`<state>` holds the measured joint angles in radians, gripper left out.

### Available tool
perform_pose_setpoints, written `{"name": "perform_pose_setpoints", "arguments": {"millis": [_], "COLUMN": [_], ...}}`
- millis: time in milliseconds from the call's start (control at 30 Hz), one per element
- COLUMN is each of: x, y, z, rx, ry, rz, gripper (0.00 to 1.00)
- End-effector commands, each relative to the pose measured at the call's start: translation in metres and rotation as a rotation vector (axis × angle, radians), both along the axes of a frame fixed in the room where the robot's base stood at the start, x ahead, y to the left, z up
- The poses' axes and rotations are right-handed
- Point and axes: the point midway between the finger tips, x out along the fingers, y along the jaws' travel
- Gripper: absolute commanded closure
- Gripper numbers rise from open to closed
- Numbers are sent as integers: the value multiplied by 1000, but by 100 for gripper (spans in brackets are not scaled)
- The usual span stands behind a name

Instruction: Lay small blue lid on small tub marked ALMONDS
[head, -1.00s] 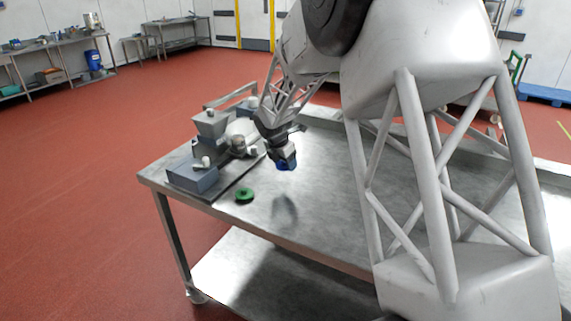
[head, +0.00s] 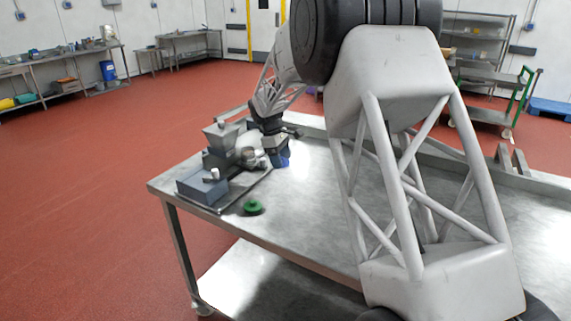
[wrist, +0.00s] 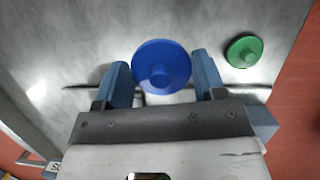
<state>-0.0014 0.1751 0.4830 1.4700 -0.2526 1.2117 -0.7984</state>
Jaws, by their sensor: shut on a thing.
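The blue lid (wrist: 162,66) is round with a raised knob. In the wrist view it sits between the two blue-grey fingers of my gripper (wrist: 160,72), which is shut on it. In the head view my gripper (head: 277,152) holds the blue lid (head: 283,162) near the far left part of the steel table, right of the grey machine. The gap between lid and table is hard to judge. I can read no ALMONDS marking in either view. Small grey cylinders (head: 249,156) stand beside the machine, but their labels are too small to tell.
A green lid (head: 253,207) lies on the steel table (head: 310,225) near its front edge; it also shows in the wrist view (wrist: 244,50). The grey machine with a hopper (head: 222,136) and a blue-grey box (head: 203,188) stand at the table's left end. Bare table lies right of the green lid.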

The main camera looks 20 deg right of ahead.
Motion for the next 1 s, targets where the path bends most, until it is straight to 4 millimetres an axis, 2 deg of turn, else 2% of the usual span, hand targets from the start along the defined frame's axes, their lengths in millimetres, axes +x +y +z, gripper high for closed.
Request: {"name": "perform_pose_setpoints", "arguments": {"millis": [500,1000], "x": [18,25], "y": [26,38], "z": [32,48], "rx": [0,1], "ry": [0,0], "rz": [-616,-872], "gripper": [58,58]}}
